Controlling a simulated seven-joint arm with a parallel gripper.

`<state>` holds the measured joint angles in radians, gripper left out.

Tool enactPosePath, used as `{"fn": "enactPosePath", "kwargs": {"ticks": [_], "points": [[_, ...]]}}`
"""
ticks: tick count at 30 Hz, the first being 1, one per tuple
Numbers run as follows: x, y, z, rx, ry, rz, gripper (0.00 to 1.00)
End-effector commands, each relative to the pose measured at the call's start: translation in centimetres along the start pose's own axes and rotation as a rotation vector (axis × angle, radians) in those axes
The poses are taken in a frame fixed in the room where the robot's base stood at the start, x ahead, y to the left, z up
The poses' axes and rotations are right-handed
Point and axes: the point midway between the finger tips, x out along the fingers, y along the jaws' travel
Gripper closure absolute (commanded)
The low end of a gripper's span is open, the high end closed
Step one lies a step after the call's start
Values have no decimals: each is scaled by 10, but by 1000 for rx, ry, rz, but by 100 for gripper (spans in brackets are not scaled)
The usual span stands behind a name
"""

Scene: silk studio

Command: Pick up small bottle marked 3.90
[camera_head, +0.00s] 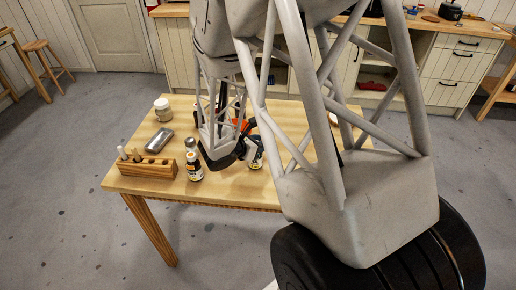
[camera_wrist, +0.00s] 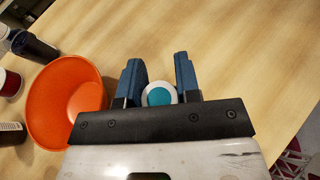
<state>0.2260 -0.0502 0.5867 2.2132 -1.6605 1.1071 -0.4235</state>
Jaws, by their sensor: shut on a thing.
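In the wrist view, my gripper (camera_wrist: 160,75) is shut on a small round thing with a teal and white top, the small bottle (camera_wrist: 159,94). One finger is on each side of it. Its body and any 3.90 marking are hidden under the top. In the head view, my gripper (camera_head: 236,160) is low over the table, mostly behind my arm. A dark labelled bottle (camera_head: 257,161) shows just right of it; I cannot tell if this is the held one. Another dark labelled bottle (camera_head: 194,168) stands to the left. No price is readable.
An orange bowl (camera_wrist: 66,100) lies left of the gripper, with a dark cylinder (camera_wrist: 34,46) beside it. The wooden table (camera_head: 230,192) also bears a wooden holder (camera_head: 148,168), a metal case (camera_head: 159,140) and a white-lidded jar (camera_head: 163,109). Table right of the gripper is clear in the wrist view.

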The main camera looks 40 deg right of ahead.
Motion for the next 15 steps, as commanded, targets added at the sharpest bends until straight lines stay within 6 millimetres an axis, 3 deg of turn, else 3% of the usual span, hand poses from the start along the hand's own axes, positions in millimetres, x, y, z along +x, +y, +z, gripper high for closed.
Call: {"fn": "enactPosePath", "kwargs": {"ticks": [8,15], "points": [[-7,-1,16,1,1,0,100],[-19,0,47,3,0,1,100]]}}
